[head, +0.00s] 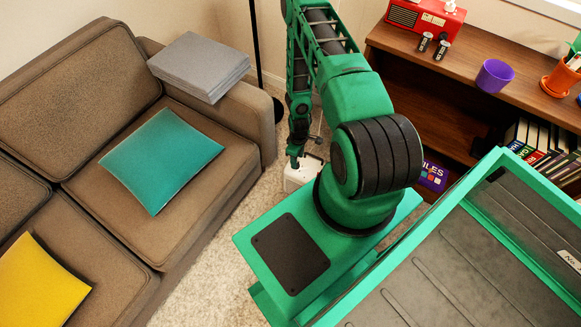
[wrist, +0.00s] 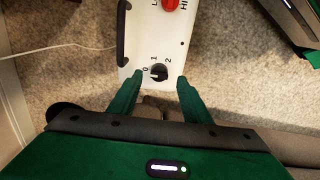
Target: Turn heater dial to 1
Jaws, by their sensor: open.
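The white heater (head: 301,176) stands on the carpet between the sofa and the shelf, partly hidden by my arm in the head view. In the wrist view its white top panel (wrist: 138,50) carries a black dial (wrist: 159,73) with the marks 0, 1 and 2 around it. The dial's small light mark appears to face left, near 0. A red knob (wrist: 171,4) with LO and HI lettering is at the top edge. My gripper (wrist: 158,82) is open, with its green fingertips on either side of the dial and visible gaps. I cannot tell its height above the panel.
A brown sofa (head: 120,60) with cushions is at the left. A wooden shelf (head: 470,55) with a red radio (head: 425,17) and a purple cup (head: 494,75) is at the right. A black handle (wrist: 122,35) edges the heater; a pale cord (wrist: 60,48) runs left.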

